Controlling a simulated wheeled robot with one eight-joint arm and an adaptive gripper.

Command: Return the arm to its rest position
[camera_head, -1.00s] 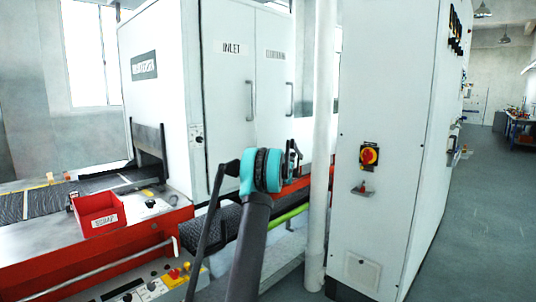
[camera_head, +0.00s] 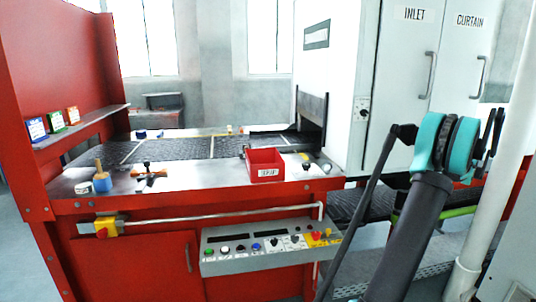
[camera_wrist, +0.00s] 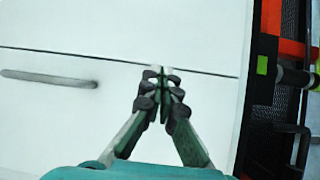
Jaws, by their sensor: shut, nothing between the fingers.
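My arm reaches up at the right of the head view, with dark links and teal joints. My gripper (camera_head: 494,128) shows there as dark fingers just right of the teal joint, partly hidden by it. In the wrist view my gripper (camera_wrist: 163,82) has its fingertips together with nothing between them. Behind the fingers is a white cabinet door (camera_wrist: 200,35) with a grey handle (camera_wrist: 48,78). I cannot tell the exact gap between the fingers and the door.
The white cabinet (camera_head: 395,75) stands behind my arm, and a white pipe (camera_head: 500,200) is close to its right. At left is the red machine (camera_head: 130,265) with mesh belt (camera_head: 180,149), red bin (camera_head: 265,165) and button panel (camera_head: 225,262).

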